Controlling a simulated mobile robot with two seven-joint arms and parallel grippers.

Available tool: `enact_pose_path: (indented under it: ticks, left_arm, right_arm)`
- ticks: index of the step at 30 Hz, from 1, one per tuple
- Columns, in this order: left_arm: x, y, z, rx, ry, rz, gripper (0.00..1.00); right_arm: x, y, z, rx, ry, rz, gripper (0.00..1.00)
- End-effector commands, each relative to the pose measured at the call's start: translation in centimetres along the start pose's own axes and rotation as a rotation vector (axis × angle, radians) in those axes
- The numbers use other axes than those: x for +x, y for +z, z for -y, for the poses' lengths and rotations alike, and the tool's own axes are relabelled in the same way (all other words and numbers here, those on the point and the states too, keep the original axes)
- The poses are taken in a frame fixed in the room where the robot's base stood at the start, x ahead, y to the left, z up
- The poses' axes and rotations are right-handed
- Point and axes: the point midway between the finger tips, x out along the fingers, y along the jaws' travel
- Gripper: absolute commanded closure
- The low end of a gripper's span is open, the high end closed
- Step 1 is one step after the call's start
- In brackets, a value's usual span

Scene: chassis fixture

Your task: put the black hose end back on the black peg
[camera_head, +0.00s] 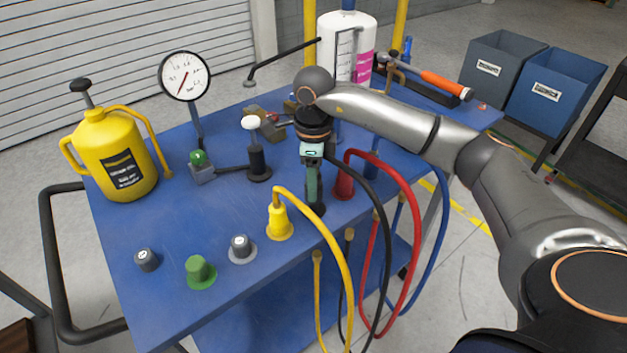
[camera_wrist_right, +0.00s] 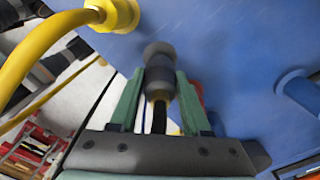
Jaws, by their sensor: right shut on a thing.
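My right gripper (camera_head: 314,190) points down over the blue table between the yellow and red hose ends. Its green fingers are shut on the black hose end (camera_wrist_right: 159,75), seen between them in the right wrist view. The black hose (camera_head: 375,200) arches from behind the gripper and hangs over the table's front edge. A dark round shape (camera_wrist_right: 158,48), perhaps the black peg or its base, shows at the tip of the hose end. The view is blurred, so I cannot tell whether the end is around the peg or just above it. My left gripper is not in view.
On the blue table (camera_head: 225,215), the yellow hose end (camera_head: 279,222) stands left of the gripper and the red hose end (camera_head: 343,182) right. A black post with a white knob (camera_head: 255,140), a gauge (camera_head: 186,77) and a yellow can (camera_head: 112,155) stand further left.

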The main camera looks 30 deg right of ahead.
Motion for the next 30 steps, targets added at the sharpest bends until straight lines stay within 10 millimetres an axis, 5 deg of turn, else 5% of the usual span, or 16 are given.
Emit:
enact_pose_path:
  ticks: [30]
  left_arm:
    - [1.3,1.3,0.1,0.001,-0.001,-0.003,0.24]
  right_arm:
    - [2.6,0.0,0.0,0.000,-0.001,0.000,1.00]
